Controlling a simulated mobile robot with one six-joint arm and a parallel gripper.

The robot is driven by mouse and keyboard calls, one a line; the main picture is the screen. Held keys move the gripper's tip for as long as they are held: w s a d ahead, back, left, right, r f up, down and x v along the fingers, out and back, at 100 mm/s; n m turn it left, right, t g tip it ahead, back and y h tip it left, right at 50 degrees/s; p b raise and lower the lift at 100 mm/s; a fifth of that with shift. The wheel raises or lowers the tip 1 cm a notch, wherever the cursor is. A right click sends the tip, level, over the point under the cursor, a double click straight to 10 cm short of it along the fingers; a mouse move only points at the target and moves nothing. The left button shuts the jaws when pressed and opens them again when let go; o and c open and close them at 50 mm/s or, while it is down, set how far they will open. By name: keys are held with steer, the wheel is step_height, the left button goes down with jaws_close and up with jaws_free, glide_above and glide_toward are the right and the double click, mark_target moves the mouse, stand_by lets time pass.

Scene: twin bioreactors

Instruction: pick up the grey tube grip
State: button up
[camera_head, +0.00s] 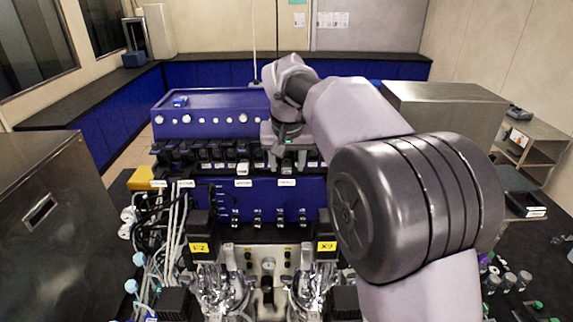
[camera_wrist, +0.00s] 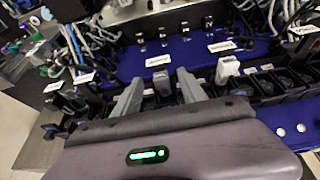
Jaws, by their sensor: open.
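My gripper (camera_wrist: 160,77) is open, with its two grey fingers pointing at the rack in the wrist view. A small grey upright piece, which looks like the grey tube grip (camera_wrist: 161,84), shows between the fingers. I see no clear contact with either finger, and its lower part is hidden by the gripper body. In the head view my gripper (camera_head: 287,152) is over the black rack row (camera_head: 205,156) on top of the blue bioreactor unit; the grey grip cannot be made out there.
A white grip (camera_wrist: 228,70) stands in the rack just right of the fingers; it also shows in the head view (camera_head: 242,169). Black holders line the row on both sides. Cables and tubing (camera_head: 150,220) crowd the unit's left front. A steel cabinet (camera_head: 50,215) stands at left.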

steer(key=shift+w+f, duration=0.7)
steer(key=shift+f, duration=0.15)
steer(key=shift+s+r, duration=0.15)
steer(key=shift+s, duration=0.2)
steer(key=c, duration=0.5)
steer(key=shift+w, duration=0.1)
jaws_close()
